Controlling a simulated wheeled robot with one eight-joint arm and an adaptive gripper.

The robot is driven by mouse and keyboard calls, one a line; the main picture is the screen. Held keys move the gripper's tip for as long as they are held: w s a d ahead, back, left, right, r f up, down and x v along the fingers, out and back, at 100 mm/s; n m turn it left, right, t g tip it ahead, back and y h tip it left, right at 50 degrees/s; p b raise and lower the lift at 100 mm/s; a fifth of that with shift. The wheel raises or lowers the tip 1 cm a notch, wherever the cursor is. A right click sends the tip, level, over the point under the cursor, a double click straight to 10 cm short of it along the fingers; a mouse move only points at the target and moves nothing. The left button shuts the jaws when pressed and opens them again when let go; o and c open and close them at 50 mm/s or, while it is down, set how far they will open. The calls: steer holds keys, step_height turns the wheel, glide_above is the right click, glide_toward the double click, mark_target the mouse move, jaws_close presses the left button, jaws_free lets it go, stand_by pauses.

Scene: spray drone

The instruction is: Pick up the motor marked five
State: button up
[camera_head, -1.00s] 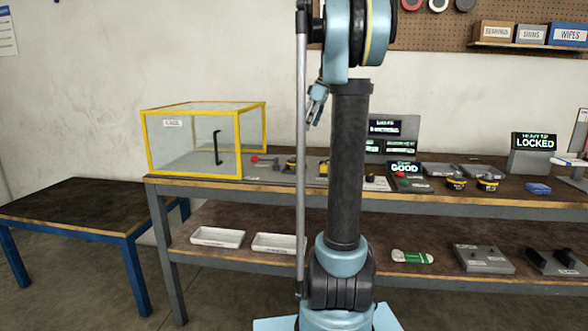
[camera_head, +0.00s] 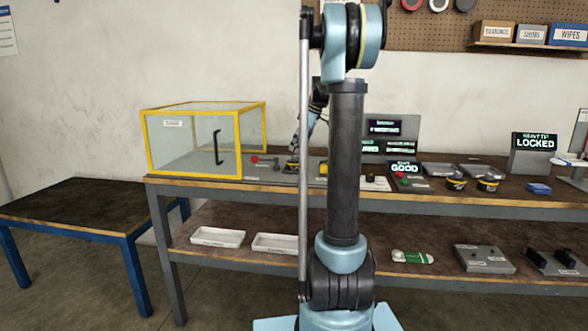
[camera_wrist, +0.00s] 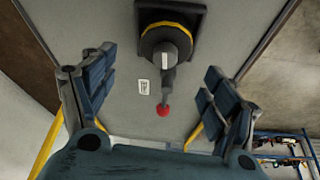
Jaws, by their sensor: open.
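My gripper (camera_wrist: 156,72) is open and empty in the wrist view, with a finger on each side. Ahead between the fingers is a dark round motor-like part (camera_wrist: 166,35) with a yellow ring on a dark square base; I cannot read a number on it. A grey lever with a red ball (camera_wrist: 163,109) shows in front of it. In the head view my gripper (camera_head: 294,147) is low over the upper bench, partly behind my arm, close to a dark part there. Two black-and-yellow motors (camera_head: 457,182) (camera_head: 488,183) stand farther right; their markings are too small to read.
A yellow-framed clear box (camera_head: 175,143) stands left of my gripper. Screens, one reading GOOD (camera_head: 404,168), and a LOCKED display (camera_head: 535,142) stand to the right. Two white trays (camera_head: 217,237) lie on the lower shelf. The dark side table (camera_head: 70,212) is clear.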

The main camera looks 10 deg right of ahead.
mark_target(295, 156)
steer(key=shift+s+x, duration=0.15)
steer(key=shift+x, duration=1.3)
steer(key=shift+s+x, duration=0.15)
steer(key=shift+x, duration=1.25)
steer(key=shift+d+f, duration=0.1)
steer(key=c, duration=1.6)
steer(key=shift+o, duration=0.2)
